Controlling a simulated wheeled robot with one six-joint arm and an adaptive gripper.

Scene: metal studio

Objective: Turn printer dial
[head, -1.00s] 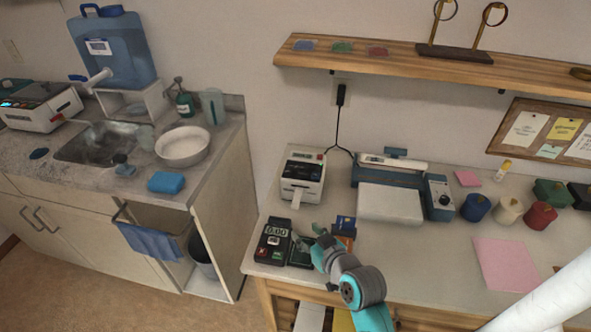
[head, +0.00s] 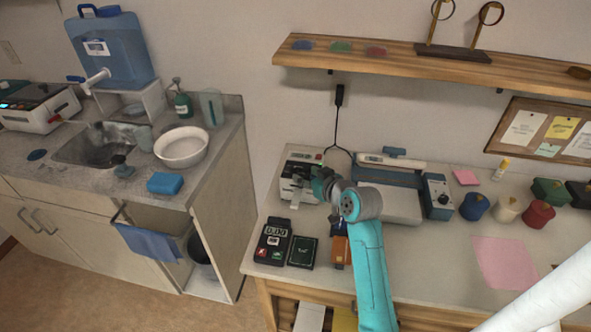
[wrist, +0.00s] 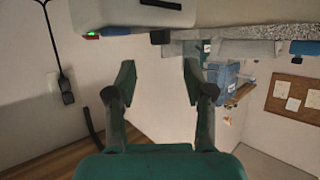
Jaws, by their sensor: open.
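The small white printer (head: 299,161) stands at the back left of the desk, with a paper strip (head: 295,205) at its front. My gripper (head: 304,181) is at the printer's front right and hides part of its front. In the wrist view my gripper (wrist: 160,78) is open, with nothing between its fingers. A pale body, likely the printer (wrist: 130,16), shows at the top of that view, with a green light and a dark block (wrist: 160,37) at its edge. I cannot tell whether that block is the dial, nor whether my gripper touches the printer.
A card terminal (head: 272,241) and a dark flat pad (head: 303,252) lie in front of the printer. A blue-and-white machine (head: 400,207) with a knobbed control box (head: 437,196) stands to its right. A wooden shelf (head: 400,60) hangs above.

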